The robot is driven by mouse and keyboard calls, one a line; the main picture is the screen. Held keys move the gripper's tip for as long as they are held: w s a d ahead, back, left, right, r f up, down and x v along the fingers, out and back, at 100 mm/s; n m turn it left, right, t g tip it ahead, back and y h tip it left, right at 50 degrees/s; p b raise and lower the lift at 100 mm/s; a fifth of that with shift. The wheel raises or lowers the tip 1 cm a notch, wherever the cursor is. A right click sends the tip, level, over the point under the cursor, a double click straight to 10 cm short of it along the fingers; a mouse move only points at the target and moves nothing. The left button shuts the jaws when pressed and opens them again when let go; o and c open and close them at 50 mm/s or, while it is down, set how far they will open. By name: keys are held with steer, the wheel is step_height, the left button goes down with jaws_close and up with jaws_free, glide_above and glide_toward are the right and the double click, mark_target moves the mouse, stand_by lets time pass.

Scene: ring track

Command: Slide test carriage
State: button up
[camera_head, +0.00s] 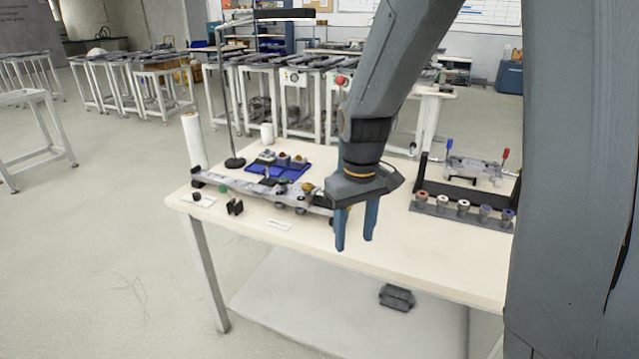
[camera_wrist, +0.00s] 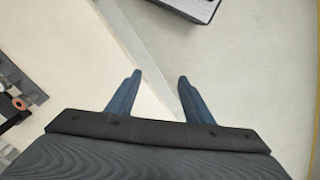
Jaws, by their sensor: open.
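My gripper (camera_head: 355,243) hangs fingers down in front of the table's front edge in the head view. Its two blue fingers are apart with nothing between them. They also show apart and empty in the wrist view (camera_wrist: 160,76). A long grey rail (camera_head: 250,187) lies on the left half of the table, with dark ends and small round parts along it. I cannot tell which part of it is the test carriage. The rail's right end is partly behind my gripper, and the fingers do not touch it.
The white table (camera_head: 400,245) has clear room right of my gripper. A rack of several ringed posts (camera_head: 462,207) and a fixture with red and blue handles (camera_head: 475,168) stand at the right. Blue trays (camera_head: 280,170), a lamp stand (camera_head: 234,162) and a white cylinder (camera_head: 194,140) stand behind the rail.

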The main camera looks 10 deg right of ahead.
mark_target(307, 194)
steer(key=w+r+n+p, duration=0.1)
steer(key=w+n+p, duration=0.1)
steer(key=w, duration=0.6)
steer(key=w+r+n+p, duration=0.1)
steer(key=w+n+p, duration=0.2)
steer(key=w, duration=0.5)
steer(key=w+r+n+p, duration=0.2)
steer(key=w+p, duration=0.1)
steer(key=w, duration=0.5)
steer(key=shift+n, duration=0.4)
steer(key=shift+w+f, duration=0.15)
steer(key=shift+w, duration=0.05)
steer(key=shift+f+p, duration=1.4)
steer(key=shift+f, duration=2.35)
jaws_close()
steer(key=shift+w, duration=0.1)
